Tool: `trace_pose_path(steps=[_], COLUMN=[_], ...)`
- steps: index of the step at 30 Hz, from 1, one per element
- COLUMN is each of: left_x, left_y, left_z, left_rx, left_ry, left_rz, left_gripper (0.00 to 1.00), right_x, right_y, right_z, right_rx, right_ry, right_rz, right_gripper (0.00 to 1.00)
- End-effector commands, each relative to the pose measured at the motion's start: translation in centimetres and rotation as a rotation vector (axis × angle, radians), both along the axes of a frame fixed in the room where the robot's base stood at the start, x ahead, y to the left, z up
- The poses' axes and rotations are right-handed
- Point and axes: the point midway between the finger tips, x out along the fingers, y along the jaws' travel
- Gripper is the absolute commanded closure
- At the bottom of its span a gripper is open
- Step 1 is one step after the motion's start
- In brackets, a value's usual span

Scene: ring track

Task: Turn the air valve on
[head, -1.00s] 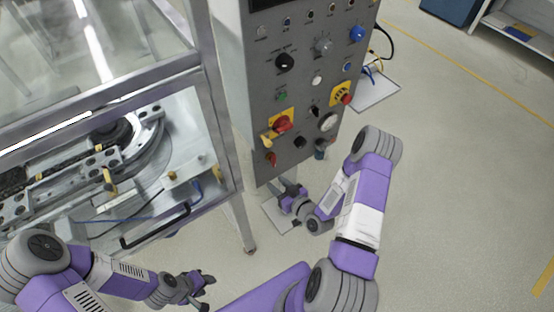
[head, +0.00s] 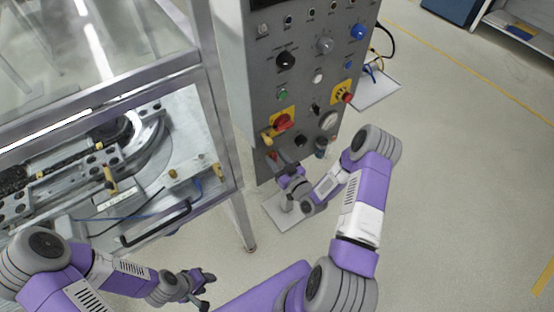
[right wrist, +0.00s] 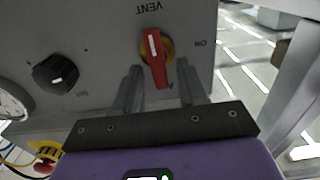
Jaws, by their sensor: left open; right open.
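The air valve (right wrist: 155,58) has a red lever with a white stripe on a yellowish round base. In the right wrist view the panel's "VENT" lettering is upside down above it and "ON" is to its right. The lever is nearly upright in that picture, tilted slightly. My right gripper (right wrist: 160,88) is open, one finger on each side of the lever's lower end, with visible gaps. In the head view the gripper (head: 277,164) is at the panel's lower left and partly hides the valve (head: 270,154). My left gripper (head: 205,286) is away from the panel, low in the picture.
The grey control panel (head: 262,75) carries a larger red switch (head: 283,122) above the valve, a black knob (right wrist: 56,73) and a gauge (right wrist: 10,105). A metal-framed glass machine (head: 215,110) stands close on the left. Floor to the right is open.

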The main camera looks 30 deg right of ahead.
Motion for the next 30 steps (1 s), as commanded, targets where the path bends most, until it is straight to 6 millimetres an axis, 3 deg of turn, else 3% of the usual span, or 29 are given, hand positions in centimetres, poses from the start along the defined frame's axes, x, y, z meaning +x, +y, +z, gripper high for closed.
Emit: trace_pose_path(steps=[4,12,22,30], left_x=[0.0,0.0,0.0,0.0], left_y=[0.0,0.0,0.0,0.0], left_z=[0.0,0.0,-0.3,-1.3], left_rx=[0.0,0.0,0.0,0.0], left_ry=[0.0,0.0,0.0,0.0], left_rz=[0.0,0.0,0.0,0.0], left_gripper=[0.57,0.57,0.57,0.57], right_x=[0.0,0.0,0.0,-0.1], right_y=[0.0,0.0,-0.1,-0.3], right_z=[0.0,0.0,-0.1,-0.2], right_rx=[0.0,0.0,0.039,0.2], right_ry=[0.0,0.0,0.003,0.016], right_rz=[0.0,0.0,0.0,0.0], right_gripper=[0.62,1.0,1.0,1.0])
